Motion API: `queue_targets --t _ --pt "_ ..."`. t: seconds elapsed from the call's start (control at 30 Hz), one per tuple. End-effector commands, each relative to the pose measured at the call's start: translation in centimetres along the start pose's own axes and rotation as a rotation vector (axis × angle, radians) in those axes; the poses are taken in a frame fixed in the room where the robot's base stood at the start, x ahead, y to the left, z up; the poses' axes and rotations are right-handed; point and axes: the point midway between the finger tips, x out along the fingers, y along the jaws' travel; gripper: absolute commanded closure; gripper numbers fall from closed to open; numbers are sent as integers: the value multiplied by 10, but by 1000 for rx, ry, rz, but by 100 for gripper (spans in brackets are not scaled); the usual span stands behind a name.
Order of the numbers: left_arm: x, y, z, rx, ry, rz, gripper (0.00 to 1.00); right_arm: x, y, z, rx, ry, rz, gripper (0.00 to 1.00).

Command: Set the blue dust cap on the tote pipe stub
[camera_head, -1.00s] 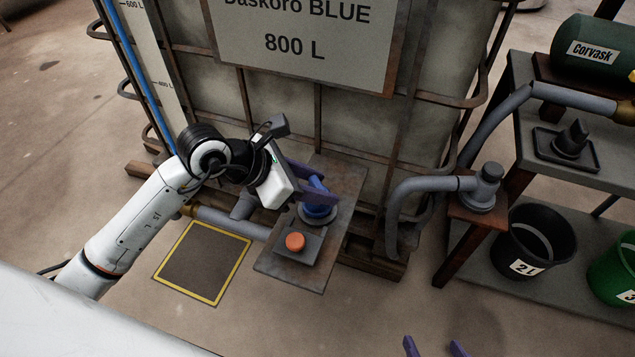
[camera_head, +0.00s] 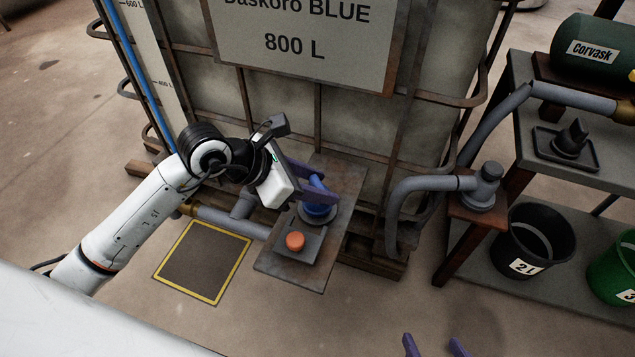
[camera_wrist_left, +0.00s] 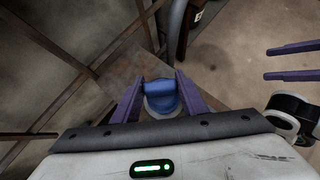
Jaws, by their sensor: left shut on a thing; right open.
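The blue dust cap (camera_head: 319,210) is at the rusty plate in front of the tote, behind the orange knob; it also shows in the wrist view (camera_wrist_left: 160,92). My left gripper (camera_head: 315,185) is shut on the cap's raised grip, its purple fingers on either side (camera_wrist_left: 158,88). The cap looks upright, with its round rim low over the plate. The tote pipe stub cannot be made out; whether the cap touches anything beneath it is hidden. My right gripper (camera_head: 435,346) is open and empty at the bottom edge; its fingers show in the wrist view (camera_wrist_left: 292,61).
The orange knob (camera_head: 295,241) sits on a dark square base on the plate (camera_head: 290,275). The caged tote (camera_head: 280,105) stands behind. A grey pipe fitting (camera_head: 482,190) stands right. Buckets (camera_head: 525,245) and a shelf (camera_head: 530,120) are further right. A yellow-edged floor square (camera_head: 203,262) is clear.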

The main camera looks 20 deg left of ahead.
Motion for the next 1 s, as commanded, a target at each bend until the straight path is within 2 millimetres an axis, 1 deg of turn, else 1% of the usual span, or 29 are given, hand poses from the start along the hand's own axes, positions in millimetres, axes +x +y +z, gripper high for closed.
queue_targets --t 0.8,0.83,0.87,1.0 --pt "9 0 -9 -1 0 0 83 7 2 8 -3 0 0 35" --pt "8 0 -8 -1 0 1 58 6 2 7 -3 0 0 35" --pt "8 0 -8 -1 0 0 53 6 2 7 -3 0 0 35" --pt "8 0 -8 -1 0 0 53 6 2 7 -3 0 0 35"
